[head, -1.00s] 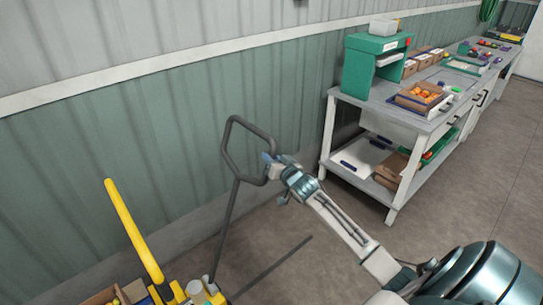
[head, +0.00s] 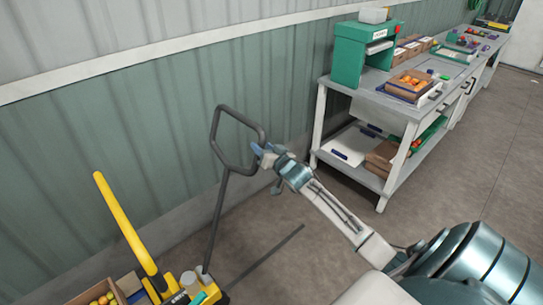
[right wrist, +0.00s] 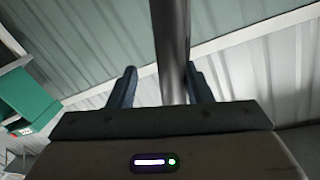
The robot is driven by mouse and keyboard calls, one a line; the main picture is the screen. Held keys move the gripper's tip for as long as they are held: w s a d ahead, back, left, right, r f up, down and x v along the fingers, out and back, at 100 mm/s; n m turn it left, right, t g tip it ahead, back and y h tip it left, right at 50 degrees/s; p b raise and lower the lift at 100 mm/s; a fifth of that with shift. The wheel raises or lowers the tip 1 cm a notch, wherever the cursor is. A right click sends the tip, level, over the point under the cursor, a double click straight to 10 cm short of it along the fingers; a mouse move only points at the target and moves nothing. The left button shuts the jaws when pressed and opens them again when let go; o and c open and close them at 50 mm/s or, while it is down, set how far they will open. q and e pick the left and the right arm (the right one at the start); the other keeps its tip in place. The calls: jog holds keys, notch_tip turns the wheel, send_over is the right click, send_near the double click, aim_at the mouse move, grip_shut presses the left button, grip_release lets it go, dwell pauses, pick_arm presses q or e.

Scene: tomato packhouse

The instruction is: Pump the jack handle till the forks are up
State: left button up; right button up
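The jack handle (head: 217,215) is a dark grey rod that rises, tilted, to an angular loop at its top, in front of the wall. Its foot meets a yellow body (head: 172,299) at the bottom edge of the head view. My right gripper (head: 264,152) is at the right side of the loop. In the right wrist view, the handle bar (right wrist: 175,45) passes between the two fingers (right wrist: 160,88), close to the right finger, with a gap to the left one. The forks cannot be made out. My left gripper is out of view.
A yellow post (head: 125,225) stands left of the handle. A workbench (head: 372,179) with a green machine (head: 348,55) runs along the wall at right. The floor (head: 440,190) before it is clear.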

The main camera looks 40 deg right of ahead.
jog(key=s+b, duration=0.3)
jog(key=s, duration=0.7)
jog(key=shift+a+r+b, duration=0.3)
jog(key=shift+a+r, duration=0.05)
jog(key=shift+a, duration=0.05)
